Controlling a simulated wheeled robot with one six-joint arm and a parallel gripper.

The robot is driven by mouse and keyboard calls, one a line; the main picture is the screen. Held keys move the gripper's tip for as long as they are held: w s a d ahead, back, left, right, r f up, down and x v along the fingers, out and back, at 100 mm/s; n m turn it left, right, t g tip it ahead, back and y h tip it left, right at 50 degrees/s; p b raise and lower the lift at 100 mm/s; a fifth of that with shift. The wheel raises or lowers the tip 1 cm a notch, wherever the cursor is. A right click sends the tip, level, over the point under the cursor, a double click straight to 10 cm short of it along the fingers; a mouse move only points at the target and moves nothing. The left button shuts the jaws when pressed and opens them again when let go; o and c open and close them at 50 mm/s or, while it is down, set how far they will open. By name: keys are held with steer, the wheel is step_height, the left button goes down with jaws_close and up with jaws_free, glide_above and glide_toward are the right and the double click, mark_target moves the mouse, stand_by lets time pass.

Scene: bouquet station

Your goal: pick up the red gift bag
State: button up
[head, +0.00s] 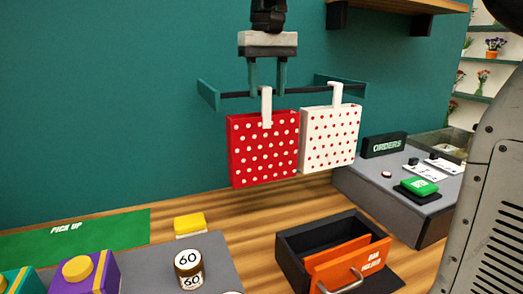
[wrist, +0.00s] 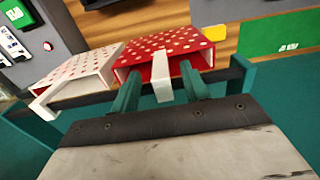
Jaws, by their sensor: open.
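The red gift bag (head: 262,150) with white dots hangs by its white handle (head: 266,107) from a dark rail on the teal wall. My gripper (head: 267,92) is above the bag at rail height, pointing down. Its two teal fingers are open. In the wrist view, the red bag (wrist: 140,66) shows its open top, and the white handle (wrist: 161,77) stands between the spread fingers of my gripper (wrist: 160,80), with gaps at both sides.
A white bag (head: 330,138) with red dots hangs close at the right on the same rail (head: 304,88). An orders counter (head: 385,205) stands at right.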

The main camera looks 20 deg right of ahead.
steer(key=shift+f, duration=1.6)
jaws_close()
steer(key=shift+r, duration=0.1)
